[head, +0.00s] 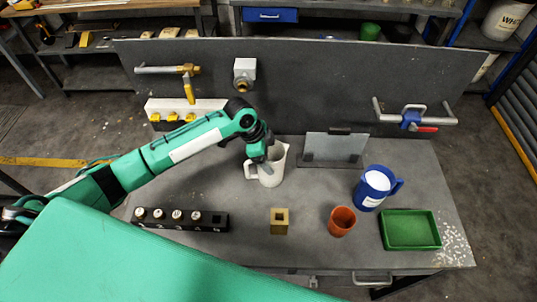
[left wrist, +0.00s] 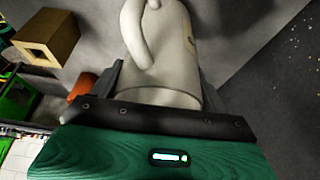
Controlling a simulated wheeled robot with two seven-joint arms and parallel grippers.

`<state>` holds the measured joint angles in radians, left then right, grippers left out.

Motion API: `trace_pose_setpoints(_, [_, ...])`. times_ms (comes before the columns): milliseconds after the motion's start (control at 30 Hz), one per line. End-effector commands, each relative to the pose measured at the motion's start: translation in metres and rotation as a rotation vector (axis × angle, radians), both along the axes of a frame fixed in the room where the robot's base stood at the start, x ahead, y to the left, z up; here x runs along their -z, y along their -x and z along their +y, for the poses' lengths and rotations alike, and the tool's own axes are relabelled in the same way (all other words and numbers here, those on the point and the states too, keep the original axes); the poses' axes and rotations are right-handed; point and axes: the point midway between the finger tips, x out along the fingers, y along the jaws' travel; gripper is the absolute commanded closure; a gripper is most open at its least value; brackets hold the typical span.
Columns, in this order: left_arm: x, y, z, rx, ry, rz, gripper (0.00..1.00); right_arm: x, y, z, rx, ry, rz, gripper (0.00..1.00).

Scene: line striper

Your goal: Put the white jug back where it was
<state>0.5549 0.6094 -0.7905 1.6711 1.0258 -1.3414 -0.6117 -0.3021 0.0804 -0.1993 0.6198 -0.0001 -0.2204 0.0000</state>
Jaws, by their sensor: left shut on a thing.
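The white jug (head: 271,174) stands upright on the grey table toward the back, left of the clear panel. Its handle points left in the head view. My left gripper (head: 262,160) comes down over the jug from the left and is shut on it. In the left wrist view the jug (left wrist: 165,45) fills the space between the two fingers of my left gripper (left wrist: 160,85), its handle at the upper left. Whether its base touches the table is hard to tell. My right gripper is not in view.
A blue jug (head: 374,187) with white contents, an orange cup (head: 342,220) and a green tray (head: 410,212) stand at right. A brass block (head: 279,221) and a black rack (head: 192,229) with several knobs lie in front. A dark backboard (head: 320,85) with pipes rises behind.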

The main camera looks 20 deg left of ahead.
Motion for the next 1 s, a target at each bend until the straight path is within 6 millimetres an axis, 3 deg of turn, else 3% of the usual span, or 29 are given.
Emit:
trace_pose_setpoints(33, [0.002,0.0,0.0,0.0,0.0,0.001,0.21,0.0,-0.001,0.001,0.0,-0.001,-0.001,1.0])
trace_pose_setpoints(133, [0.001,0.0,0.0,0.0,0.0,0.001,0.02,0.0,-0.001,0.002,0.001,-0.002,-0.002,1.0])
trace_pose_setpoints(533, [-0.006,0.0,0.002,0.001,0.0,-0.001,0.01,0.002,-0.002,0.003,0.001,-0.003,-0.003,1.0])
trace_pose_setpoints(1000, [-0.089,0.009,0.036,0.0,-0.002,-0.003,0.01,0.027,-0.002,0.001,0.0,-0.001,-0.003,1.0])
